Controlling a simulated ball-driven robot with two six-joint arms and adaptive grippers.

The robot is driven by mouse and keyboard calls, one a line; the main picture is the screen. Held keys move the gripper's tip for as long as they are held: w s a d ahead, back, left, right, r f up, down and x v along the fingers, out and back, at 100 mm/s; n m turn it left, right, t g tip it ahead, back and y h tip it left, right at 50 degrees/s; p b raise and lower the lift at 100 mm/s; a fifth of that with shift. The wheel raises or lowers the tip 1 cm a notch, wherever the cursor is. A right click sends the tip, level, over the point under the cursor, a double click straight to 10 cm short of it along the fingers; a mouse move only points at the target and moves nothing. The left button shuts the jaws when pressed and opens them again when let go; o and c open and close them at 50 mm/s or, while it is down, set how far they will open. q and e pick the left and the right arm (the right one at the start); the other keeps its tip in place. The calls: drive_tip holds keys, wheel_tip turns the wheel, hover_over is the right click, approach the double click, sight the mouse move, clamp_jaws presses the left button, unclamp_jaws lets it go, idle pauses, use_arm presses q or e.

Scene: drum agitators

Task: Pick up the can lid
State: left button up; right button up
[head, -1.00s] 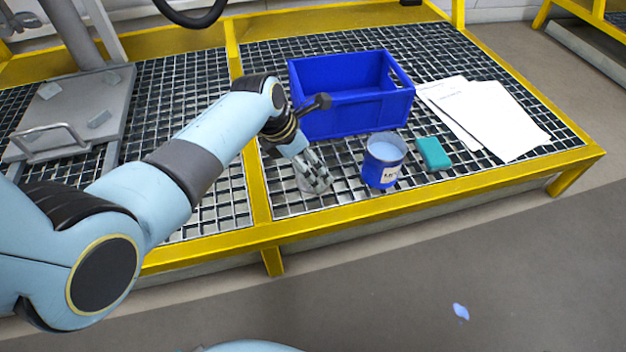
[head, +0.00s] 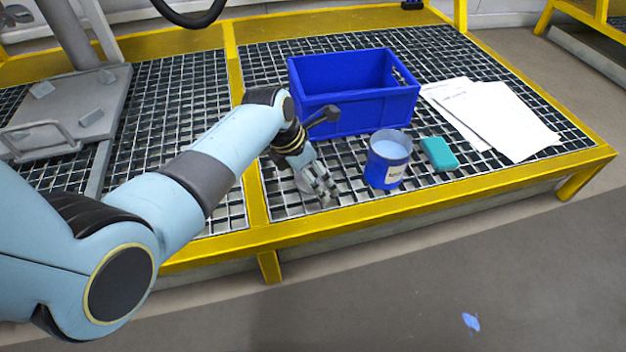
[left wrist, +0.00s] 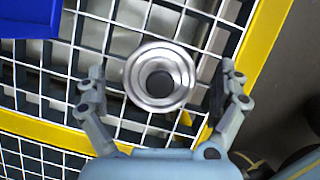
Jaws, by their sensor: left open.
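The can lid (left wrist: 160,76) is a round, silver, ringed metal disc with a dark centre, seen from above in the left wrist view. It shows between the two spread fingers of my left gripper (left wrist: 161,88), with a gap on each side. I cannot tell the height gap between fingers and lid. In the head view my left gripper (head: 320,188) points down at the grating near the front yellow rail, and it largely hides the lid there. A blue can (head: 383,178) with a pale label and light blue contents stands upright to its right. My right gripper is not in view.
A blue crate (head: 350,112) stands behind the gripper; its corner shows in the left wrist view (left wrist: 28,20). A teal block (head: 438,154) and white papers (head: 505,125) lie to the right. The yellow frame (head: 430,203) edges the grating.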

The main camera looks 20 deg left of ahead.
use_arm(q)
drive_tip(key=shift+c, duration=0.4)
drive_tip(key=c, duration=0.9)
drive_tip(key=shift+r, duration=0.15)
drive_tip(key=shift+c, duration=0.2)
